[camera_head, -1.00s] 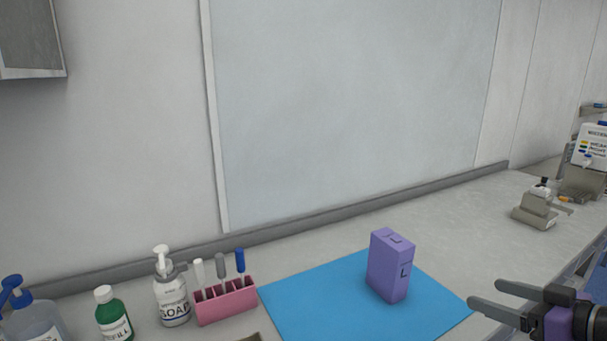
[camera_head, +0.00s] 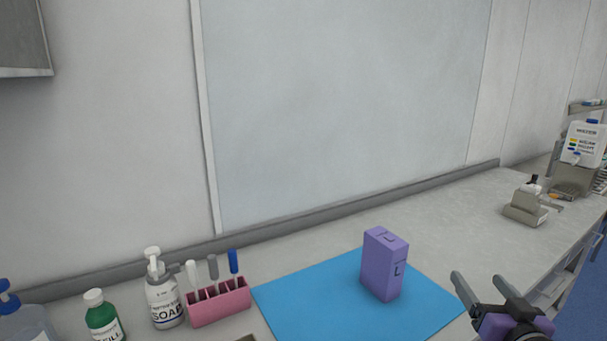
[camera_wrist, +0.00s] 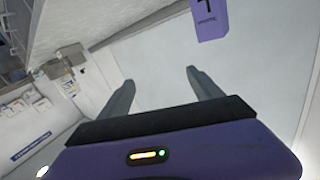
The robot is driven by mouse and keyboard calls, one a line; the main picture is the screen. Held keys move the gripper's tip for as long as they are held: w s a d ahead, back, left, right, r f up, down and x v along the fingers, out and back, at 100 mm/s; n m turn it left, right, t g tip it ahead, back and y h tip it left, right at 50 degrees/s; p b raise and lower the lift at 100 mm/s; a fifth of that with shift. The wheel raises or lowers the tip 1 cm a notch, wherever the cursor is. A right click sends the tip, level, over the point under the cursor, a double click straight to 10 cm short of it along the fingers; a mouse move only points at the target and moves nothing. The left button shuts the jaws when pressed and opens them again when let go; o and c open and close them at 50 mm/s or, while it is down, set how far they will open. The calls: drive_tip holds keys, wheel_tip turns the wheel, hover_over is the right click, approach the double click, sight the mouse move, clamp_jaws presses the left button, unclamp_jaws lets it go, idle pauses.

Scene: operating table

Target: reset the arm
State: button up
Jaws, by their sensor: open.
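My gripper (camera_head: 482,287) is at the lower right of the head view, just off the right side of the blue mat. Its two fingers are spread apart with nothing between them. In the wrist view my gripper (camera_wrist: 158,82) also shows open and empty, with the pale wall beyond it. A purple box (camera_head: 384,264) marked with an L stands upright on the blue mat (camera_head: 310,308), to the left of my gripper and apart from it. The box also shows in the wrist view (camera_wrist: 210,20) at the top, beyond the fingertips.
A pink rack (camera_head: 219,307) with several markers, a soap bottle (camera_head: 164,304) and a green bottle (camera_head: 103,320) stand left of the mat. A grey device (camera_head: 525,206) stands farther back at right. The grey counter behind the mat is clear.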

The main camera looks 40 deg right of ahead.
drive_tip(key=w+a+f+n+t+y, duration=0.1)
drive_tip(key=a+f+n+t+y, duration=0.15)
drive_tip(key=a, duration=0.95)
drive_tip(key=w+a+f+n+t+y, duration=0.1)
drive_tip(key=a+f+n+t+y, duration=0.15)
drive_tip(key=a, duration=0.85)
drive_tip(key=s+a+f+n+g+y, duration=0.1)
drive_tip(key=s+a+f+n+y, duration=0.1)
drive_tip(key=s+a, duration=0.3)
drive_tip(key=s+a+f+n+g+y, duration=0.1)
drive_tip(key=s+a+f+n+y, duration=0.2)
drive_tip(key=a, duration=0.8)
drive_tip(key=s+f+y, duration=0.1)
drive_tip(key=s+y, duration=0.1)
drive_tip(key=shift+a+f+y, duration=0.25)
drive_tip(key=shift+a+y, duration=0.05)
drive_tip(key=shift+a, duration=0.1)
drive_tip(key=shift+c, duration=0.2)
